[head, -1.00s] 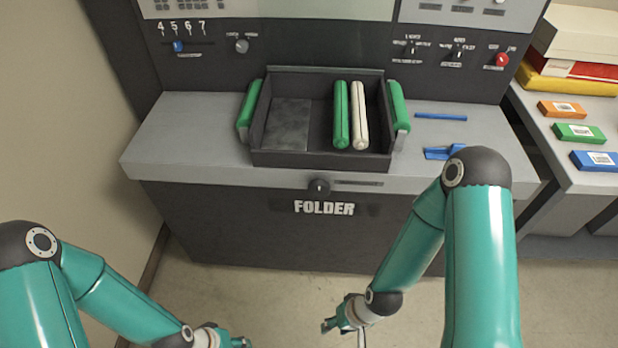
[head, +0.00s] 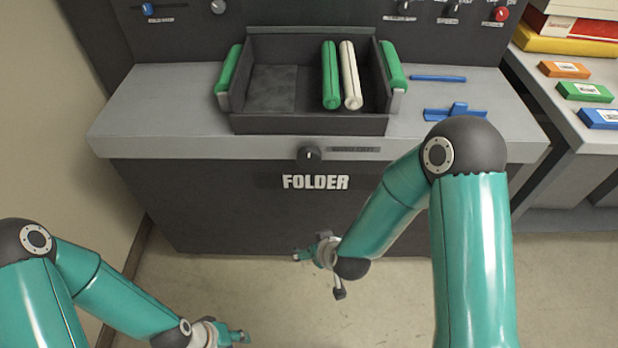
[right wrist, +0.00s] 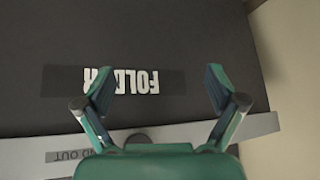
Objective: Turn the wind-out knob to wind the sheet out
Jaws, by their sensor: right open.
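The wind-out knob (head: 310,156) is a small dark round knob on the grey front edge of the folder, just above the white FOLDER lettering. A small dark label strip is to its right. In the right wrist view the knob (right wrist: 138,139) shows partly, behind my gripper's body. My right gripper (head: 300,255) is below the knob in the head view, apart from it. In the right wrist view its fingers (right wrist: 158,88) are spread and empty, in front of the FOLDER panel. My left gripper (head: 243,337) is low at the left, far from the knob; its finger opening is unclear.
A dark tray (head: 300,124) with green handles sits on the folder top, holding a green roller (head: 330,76) and a white roller (head: 350,76). Blue parts (head: 455,112) lie to its right. Orange, green and blue boxes (head: 585,91) lie on the right-hand bench. The floor in front is clear.

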